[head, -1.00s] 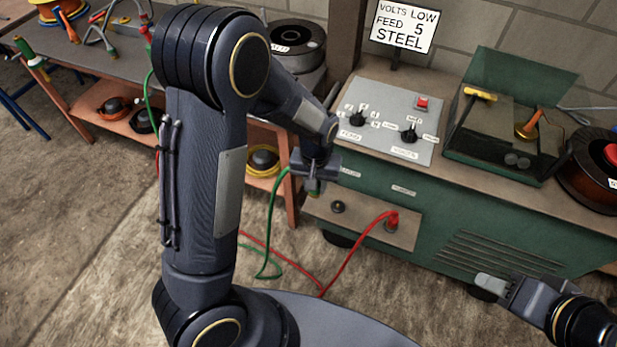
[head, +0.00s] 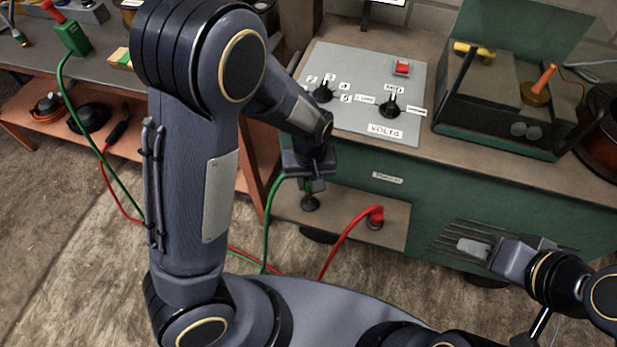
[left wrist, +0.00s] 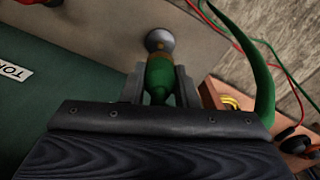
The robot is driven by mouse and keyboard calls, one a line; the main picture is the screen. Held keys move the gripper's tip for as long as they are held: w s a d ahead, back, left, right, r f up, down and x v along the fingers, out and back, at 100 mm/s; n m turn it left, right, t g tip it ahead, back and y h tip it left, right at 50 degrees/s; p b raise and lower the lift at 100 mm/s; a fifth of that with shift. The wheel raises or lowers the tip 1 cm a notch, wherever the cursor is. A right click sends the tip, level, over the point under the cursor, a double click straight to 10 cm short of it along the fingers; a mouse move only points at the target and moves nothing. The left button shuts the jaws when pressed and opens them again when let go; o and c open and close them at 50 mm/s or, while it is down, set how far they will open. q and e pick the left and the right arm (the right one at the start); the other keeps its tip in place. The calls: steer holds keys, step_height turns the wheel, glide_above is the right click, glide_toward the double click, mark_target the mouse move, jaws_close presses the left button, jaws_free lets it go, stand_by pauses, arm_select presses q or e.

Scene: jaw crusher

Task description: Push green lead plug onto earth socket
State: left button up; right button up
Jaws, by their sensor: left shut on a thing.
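My left gripper (head: 308,178) is in front of the machine's lower panel, shut on the green lead plug, whose body (left wrist: 158,78) shows between the fingers in the left wrist view. The green lead (head: 268,225) hangs down from it. The earth socket (head: 310,203) is a round knob-like fitting on the panel, just below the gripper in the head view. In the left wrist view the socket (left wrist: 160,40) lies straight ahead of the plug's brownish tip. I cannot tell whether they touch. My right gripper (head: 490,252) is at the right, apart from the machine's front; its jaw opening is unclear.
A red plug (head: 375,217) sits in the panel's other socket, its red lead hanging beside the green one. The green machine (head: 470,200) carries a control panel (head: 365,100) and an open box (head: 500,140). An orange bench (head: 130,150) stands at the left.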

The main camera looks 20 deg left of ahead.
mark_target(309, 202)
arm_select(q)
steer(key=shift+s, duration=0.1)
step_height(309, 202, down, 6)
steer(key=b, duration=0.5)
steer(key=shift+r, duration=0.1)
stand_by(2.5)
steer(key=shift+f, duration=0.55)
stand_by(0.4)
steer(key=o, duration=1)
